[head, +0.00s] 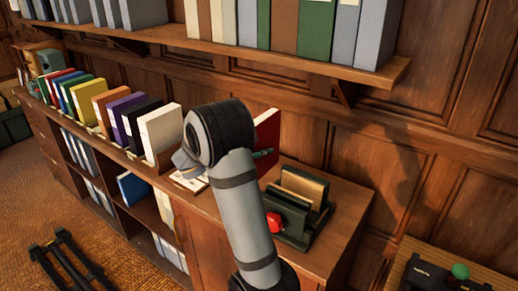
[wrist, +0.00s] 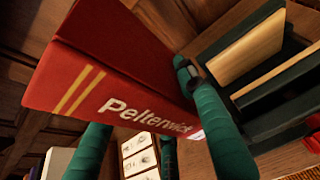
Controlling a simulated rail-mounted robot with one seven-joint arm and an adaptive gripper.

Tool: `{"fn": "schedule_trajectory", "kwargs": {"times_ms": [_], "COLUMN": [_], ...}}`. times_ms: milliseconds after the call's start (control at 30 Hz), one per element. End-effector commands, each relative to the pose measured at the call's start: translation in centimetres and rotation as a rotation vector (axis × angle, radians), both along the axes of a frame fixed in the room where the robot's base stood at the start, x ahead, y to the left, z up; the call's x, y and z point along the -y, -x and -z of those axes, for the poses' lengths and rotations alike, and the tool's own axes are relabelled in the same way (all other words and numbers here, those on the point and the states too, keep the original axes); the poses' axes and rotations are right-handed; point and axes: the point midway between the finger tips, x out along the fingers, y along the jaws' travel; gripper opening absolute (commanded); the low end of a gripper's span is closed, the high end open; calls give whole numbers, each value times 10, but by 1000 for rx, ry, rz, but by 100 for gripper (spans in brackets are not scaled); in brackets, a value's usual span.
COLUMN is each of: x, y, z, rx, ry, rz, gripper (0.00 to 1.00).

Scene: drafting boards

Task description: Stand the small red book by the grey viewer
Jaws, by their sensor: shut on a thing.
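My gripper (head: 262,154) is shut on a red book (head: 268,130), held above the cabinet top and partly hidden behind my arm. In the wrist view the red book (wrist: 110,75) is tilted, with two yellow stripes and the lettering "Pelterwick"; teal fingers show on either side of it. No plainly grey viewer stands out. A dark green-grey device (head: 293,236) with upright plates, a cream slab and a red knob stands on the cabinet, right of the book and apart from it. A grey-green box (head: 50,60) stands at the far left; I cannot tell which is the viewer.
A row of coloured books, including a white one (head: 161,130), stands on the cabinet to the left. A pale card with pictures (wrist: 140,152) lies below the book. A shelf (head: 300,58) with books overhangs behind.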

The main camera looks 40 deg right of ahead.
Motion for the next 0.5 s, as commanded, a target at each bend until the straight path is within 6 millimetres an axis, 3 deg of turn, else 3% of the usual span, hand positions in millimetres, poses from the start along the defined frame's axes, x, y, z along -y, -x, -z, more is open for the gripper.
{"fn": "schedule_trajectory", "kwargs": {"times_ms": [300,500], "x": [-24,-32], "y": [3,5], "z": [-25,-30], "rx": [4,4], "ry": [3,2], "rz": [-1,0], "gripper": [0,0]}}
